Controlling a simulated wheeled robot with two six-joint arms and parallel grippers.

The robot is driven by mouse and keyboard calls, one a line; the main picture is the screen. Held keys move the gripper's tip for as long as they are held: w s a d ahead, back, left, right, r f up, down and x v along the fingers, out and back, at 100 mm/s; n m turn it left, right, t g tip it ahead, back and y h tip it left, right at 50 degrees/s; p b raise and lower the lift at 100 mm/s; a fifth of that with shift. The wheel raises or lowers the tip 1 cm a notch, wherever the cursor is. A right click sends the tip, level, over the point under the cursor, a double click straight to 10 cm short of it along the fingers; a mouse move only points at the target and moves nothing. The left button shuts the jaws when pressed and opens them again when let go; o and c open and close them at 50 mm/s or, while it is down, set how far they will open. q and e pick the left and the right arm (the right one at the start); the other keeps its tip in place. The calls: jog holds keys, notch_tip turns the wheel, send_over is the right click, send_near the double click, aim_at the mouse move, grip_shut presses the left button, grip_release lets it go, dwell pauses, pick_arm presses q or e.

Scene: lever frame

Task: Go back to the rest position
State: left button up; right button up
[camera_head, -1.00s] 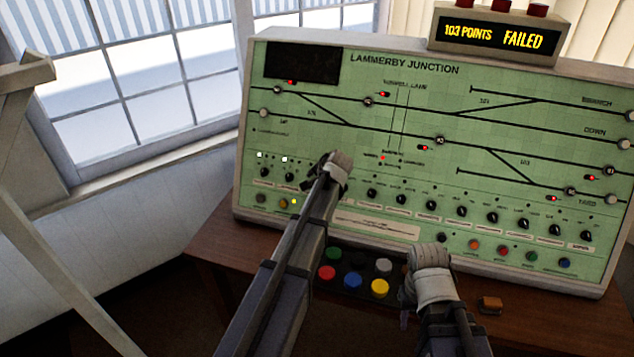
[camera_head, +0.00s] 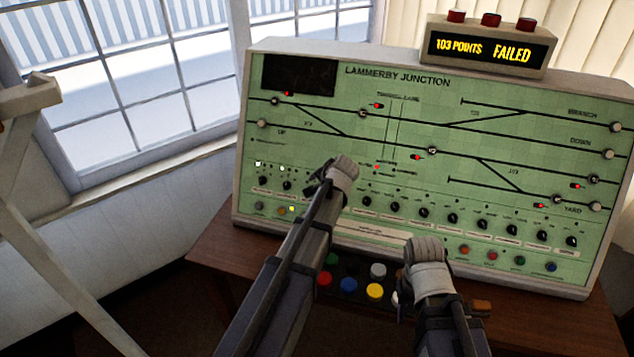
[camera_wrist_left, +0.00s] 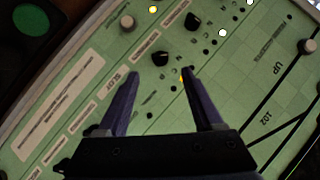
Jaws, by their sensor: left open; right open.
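The green signal panel (camera_head: 400,120) labelled LAMMERBY JUNCTION stands on a brown desk (camera_head: 215,245). My left gripper (camera_head: 342,170) is in front of its lower left part in the head view, with the fingers mostly hidden by the wrist. In the left wrist view my left gripper (camera_wrist_left: 160,92) is open and empty, its two fingers pointing at the panel face near a black knob (camera_wrist_left: 160,58). I cannot tell whether they touch the panel. My right gripper (camera_head: 427,250) is before the panel's lower edge; its fingers are hidden.
A display box (camera_head: 487,47) reading 103 POINTS FAILED sits on top of the panel. Coloured push buttons, including a yellow one (camera_head: 375,291) and a red one (camera_head: 324,280), lie below the panel between my arms. A window (camera_head: 130,80) and a pale wooden frame (camera_head: 40,230) are at left.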

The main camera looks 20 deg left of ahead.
dwell(0.4)
pick_arm(q)
jog(key=s+d+f+g+h, duration=0.2)
jog(key=s+d, duration=0.8)
jog(key=s, duration=0.5)
jog(key=s+d+f+n+g+h, duration=0.1)
jog(key=s+d+f+g+h, duration=0.1)
jog(key=s+d, duration=0.9)
jog(key=s+f+g, duration=0.1)
jog(key=s+g, duration=0.1)
jog(key=s, duration=0.1)
jog(key=shift+s+d, duration=0.2)
jog(key=shift+s, duration=0.2)
jog(key=shift+f, duration=0.1)
